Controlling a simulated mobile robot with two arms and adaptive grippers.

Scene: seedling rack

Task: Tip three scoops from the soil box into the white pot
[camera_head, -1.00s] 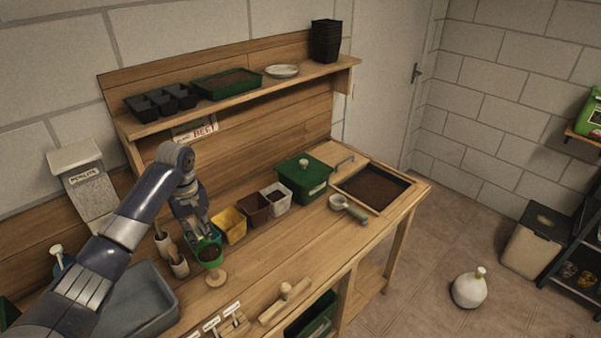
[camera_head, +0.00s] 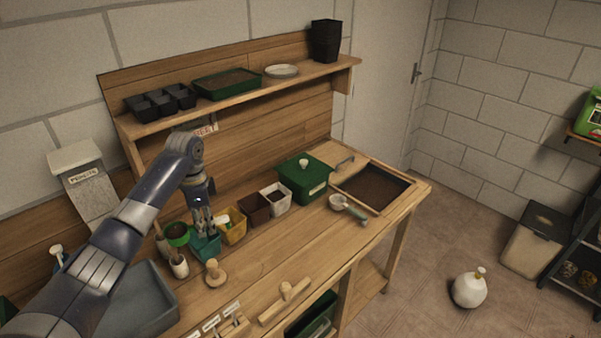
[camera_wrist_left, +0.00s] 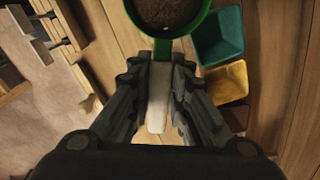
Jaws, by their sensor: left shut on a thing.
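My left gripper (camera_head: 203,228) is shut on the white handle (camera_wrist_left: 158,95) of a green scoop (camera_head: 178,233). The scoop's round green cup (camera_wrist_left: 190,28) holds dark soil and looks about level. It is held above the left part of the bench, left of the teal pot (camera_head: 207,249). The white pot (camera_head: 282,203) stands at the end of the pot row, dark inside; how much soil it holds is unclear. The soil box (camera_head: 374,187), wood-framed with dark soil, is set in the bench's right end. My right gripper is not in view.
A yellow pot (camera_head: 234,231) and brown pot (camera_head: 254,210) stand between the teal and white pots. A green lidded box (camera_head: 303,181) and another scoop with a white cup (camera_head: 338,202) are nearer the soil box. A wooden stamp (camera_head: 215,276) stands in front.

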